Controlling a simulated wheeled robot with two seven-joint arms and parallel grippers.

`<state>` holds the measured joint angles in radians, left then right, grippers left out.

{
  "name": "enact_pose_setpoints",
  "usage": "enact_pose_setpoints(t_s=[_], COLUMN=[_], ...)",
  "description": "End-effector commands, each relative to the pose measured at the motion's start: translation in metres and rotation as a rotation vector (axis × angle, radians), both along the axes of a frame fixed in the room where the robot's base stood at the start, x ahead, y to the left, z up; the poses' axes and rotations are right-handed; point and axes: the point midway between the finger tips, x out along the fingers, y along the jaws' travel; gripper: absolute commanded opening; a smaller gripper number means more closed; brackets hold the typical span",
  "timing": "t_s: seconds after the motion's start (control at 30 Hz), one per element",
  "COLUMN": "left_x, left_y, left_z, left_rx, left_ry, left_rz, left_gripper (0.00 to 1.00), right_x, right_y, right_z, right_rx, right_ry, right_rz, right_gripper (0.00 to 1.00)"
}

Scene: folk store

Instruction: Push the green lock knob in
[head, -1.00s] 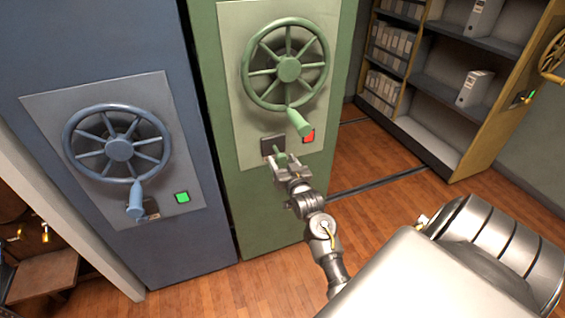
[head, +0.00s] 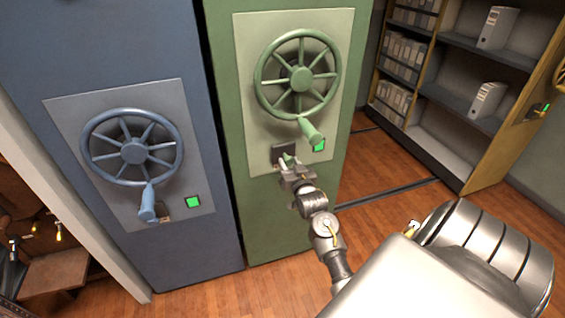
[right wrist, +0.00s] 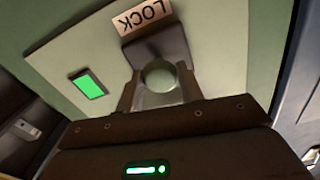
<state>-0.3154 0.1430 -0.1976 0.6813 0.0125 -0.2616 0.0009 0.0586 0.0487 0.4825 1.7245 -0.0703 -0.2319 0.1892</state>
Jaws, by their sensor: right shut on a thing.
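The green lock knob (head: 287,159) sits in a dark mount below the handwheel on the green cabinet (head: 253,225). My right gripper (head: 288,166) is at the knob, its fingers shut on it. In the right wrist view the round knob end (right wrist: 158,75) shows between the two fingertips (right wrist: 160,88), under a LOCK label (right wrist: 142,16). The indicator beside it on the green panel is lit green (head: 318,145), and it also shows in the right wrist view (right wrist: 89,86). My left gripper is in neither view.
The green handwheel (head: 300,78) with its handle hangs just above my right gripper. A blue cabinet (head: 120,45) with its own wheel and green indicator stands at left. Shelves with binders (head: 485,110) stand at right, past open wooden floor.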

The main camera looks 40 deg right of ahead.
Motion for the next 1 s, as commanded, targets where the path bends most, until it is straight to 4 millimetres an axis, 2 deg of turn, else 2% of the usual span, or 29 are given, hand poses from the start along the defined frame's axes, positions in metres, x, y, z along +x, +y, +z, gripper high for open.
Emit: enact_pose_setpoints(t_s=[0.1, 0.13, 0.27, 0.53, 0.67, 1.0], left_x=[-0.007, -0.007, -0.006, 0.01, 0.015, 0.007], left_y=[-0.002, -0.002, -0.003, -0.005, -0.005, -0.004], left_z=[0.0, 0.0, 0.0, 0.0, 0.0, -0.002], left_rx=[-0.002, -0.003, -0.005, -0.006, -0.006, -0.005], left_ry=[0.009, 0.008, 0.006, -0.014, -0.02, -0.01], left_rz=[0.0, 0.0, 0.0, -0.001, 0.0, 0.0], left_gripper=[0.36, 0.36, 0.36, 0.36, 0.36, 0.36], right_x=[0.001, 0.001, 0.001, 0.0, -0.008, -0.066], right_y=[0.0, 0.0, 0.0, 0.0, 0.003, 0.03], right_z=[0.003, 0.003, 0.004, 0.002, 0.002, 0.0], right_rx=[-0.002, -0.003, -0.003, -0.002, -0.002, -0.002], right_ry=[-0.008, -0.008, -0.008, -0.005, -0.005, -0.002], right_rz=[0.001, 0.001, 0.001, -0.001, -0.001, 0.001], right_gripper=[0.0, 0.41, 0.58, 0.59, 0.59, 0.59])
